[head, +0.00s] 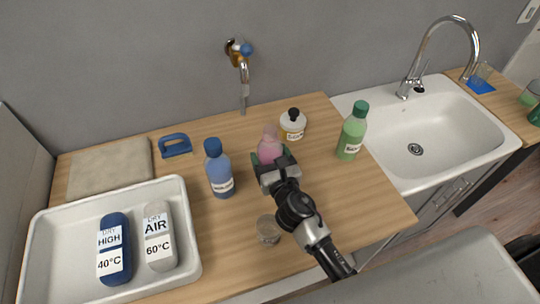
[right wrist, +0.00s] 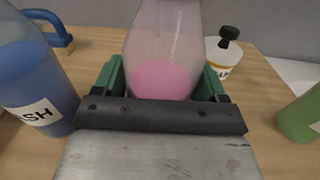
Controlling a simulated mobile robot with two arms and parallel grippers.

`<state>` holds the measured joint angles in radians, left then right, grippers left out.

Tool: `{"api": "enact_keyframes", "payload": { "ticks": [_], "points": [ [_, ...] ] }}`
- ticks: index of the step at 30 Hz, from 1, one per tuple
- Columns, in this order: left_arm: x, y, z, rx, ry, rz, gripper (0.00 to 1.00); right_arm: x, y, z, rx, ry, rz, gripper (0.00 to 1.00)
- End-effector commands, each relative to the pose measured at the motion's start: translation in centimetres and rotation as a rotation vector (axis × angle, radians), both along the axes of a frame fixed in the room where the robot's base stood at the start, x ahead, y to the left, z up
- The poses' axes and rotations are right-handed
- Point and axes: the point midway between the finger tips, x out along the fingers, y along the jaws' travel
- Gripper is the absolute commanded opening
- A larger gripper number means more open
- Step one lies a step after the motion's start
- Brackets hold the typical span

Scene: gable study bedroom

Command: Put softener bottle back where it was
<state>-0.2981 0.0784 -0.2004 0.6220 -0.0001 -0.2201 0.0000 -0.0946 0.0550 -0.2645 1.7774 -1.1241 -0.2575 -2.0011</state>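A pink, see-through bottle (head: 270,146) stands on the wooden counter near its middle; its label is not visible, so I cannot read whether it is the softener. In the right wrist view the bottle (right wrist: 165,50) fills the space between the green finger pads, with pink liquid low inside and its top cut off. My right gripper (head: 274,164) has a finger on each side of its lower part, and both pads appear to touch it. The gripper hides the bottle's base. My left gripper is not in view.
A blue bottle (head: 219,170) stands close left of the pink one. A white jar (head: 293,124) and a green bottle (head: 352,131) stand right. A small clear cup (head: 268,229) is in front. A white tray (head: 190,235) lies left; a sink (head: 440,125) is right.

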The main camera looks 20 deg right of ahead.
Motion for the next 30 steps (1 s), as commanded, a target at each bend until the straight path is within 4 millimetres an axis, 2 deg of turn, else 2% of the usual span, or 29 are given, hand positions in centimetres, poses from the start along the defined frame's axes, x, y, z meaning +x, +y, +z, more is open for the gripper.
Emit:
{"api": "enact_keyframes", "payload": {
  "ticks": [1, 3, 4, 14, 17, 24, 30],
  "points": [
    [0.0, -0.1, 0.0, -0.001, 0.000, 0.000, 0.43, 0.0, 0.0, 0.0, 0.000, 0.000, 0.000, 0.80],
    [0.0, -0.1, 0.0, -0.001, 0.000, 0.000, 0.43, 0.0, 0.0, 0.0, 0.000, 0.000, 0.000, 0.91],
    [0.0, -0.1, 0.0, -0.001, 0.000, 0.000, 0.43, 0.0, 0.0, 0.0, 0.000, 0.000, 0.000, 0.92],
    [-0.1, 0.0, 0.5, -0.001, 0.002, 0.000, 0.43, 0.0, 0.0, 0.6, 0.001, 0.000, 0.000, 0.92],
    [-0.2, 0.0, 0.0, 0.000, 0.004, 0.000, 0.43, -1.4, -0.1, 0.1, -0.001, 0.002, 0.001, 0.92],
    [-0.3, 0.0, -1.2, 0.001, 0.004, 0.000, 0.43, -6.7, -0.2, 0.0, 0.000, 0.003, 0.001, 0.92],
    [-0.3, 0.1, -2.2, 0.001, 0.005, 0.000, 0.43, -10.2, -0.4, 0.0, 0.000, 0.002, 0.000, 0.92]
  ]
}}
